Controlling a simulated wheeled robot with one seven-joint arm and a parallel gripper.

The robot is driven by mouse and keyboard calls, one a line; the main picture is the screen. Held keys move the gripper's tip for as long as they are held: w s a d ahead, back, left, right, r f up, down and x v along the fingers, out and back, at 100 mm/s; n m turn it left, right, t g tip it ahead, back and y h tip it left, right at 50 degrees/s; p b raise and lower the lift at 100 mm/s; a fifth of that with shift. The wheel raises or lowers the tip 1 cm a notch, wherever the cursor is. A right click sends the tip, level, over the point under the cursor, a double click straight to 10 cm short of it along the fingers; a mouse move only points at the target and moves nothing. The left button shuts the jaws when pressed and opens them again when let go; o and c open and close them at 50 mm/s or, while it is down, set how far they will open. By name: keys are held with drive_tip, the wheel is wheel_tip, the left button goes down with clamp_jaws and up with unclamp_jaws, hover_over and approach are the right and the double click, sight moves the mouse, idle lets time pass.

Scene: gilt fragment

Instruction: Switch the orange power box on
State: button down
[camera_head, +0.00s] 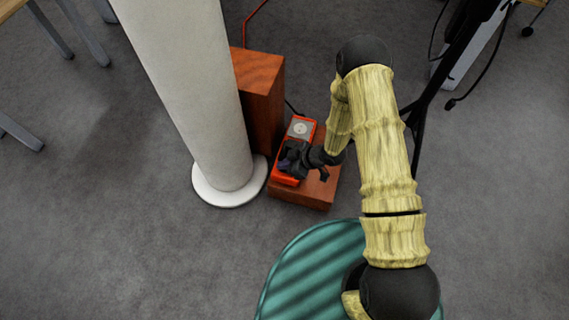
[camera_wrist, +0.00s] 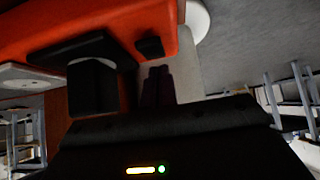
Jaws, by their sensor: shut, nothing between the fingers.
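The orange power box (camera_head: 306,128) stands on a low brown wooden block (camera_head: 318,188), with a pale round-faced plate on its far end. My gripper (camera_head: 290,163) is over the box's near half and hides part of it. In the wrist view the orange box (camera_wrist: 100,22) fills the upper left, with a black block-shaped part (camera_wrist: 92,85) and a small black piece (camera_wrist: 149,46) on it. My gripper's dark fingers (camera_wrist: 158,84) are shut and empty close to the box. I cannot tell whether they touch it. The switch's position is not clear.
A white column (camera_head: 195,90) with a round base stands just left of the box. A taller brown wooden block (camera_head: 260,95) is behind it. A black stand (camera_head: 425,105) with cables is to the right. Grey floor is open at the front left and far right.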

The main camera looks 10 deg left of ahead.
drive_tip(key=shift+r, duration=0.1)
drive_tip(key=shift+r+p, duration=0.6)
drive_tip(key=shift+p, duration=0.1)
wheel_tip(320, 180, up, 3)
drive_tip(key=p, duration=0.2)
drive_tip(key=shift+w+a+p, duration=0.1)
drive_tip(key=shift+a+p, duration=0.05)
drive_tip(key=shift+p, duration=0.25)
drive_tip(key=p+v, duration=0.5)
drive_tip(key=v, duration=0.4)
drive_tip(key=shift+r, duration=0.45)
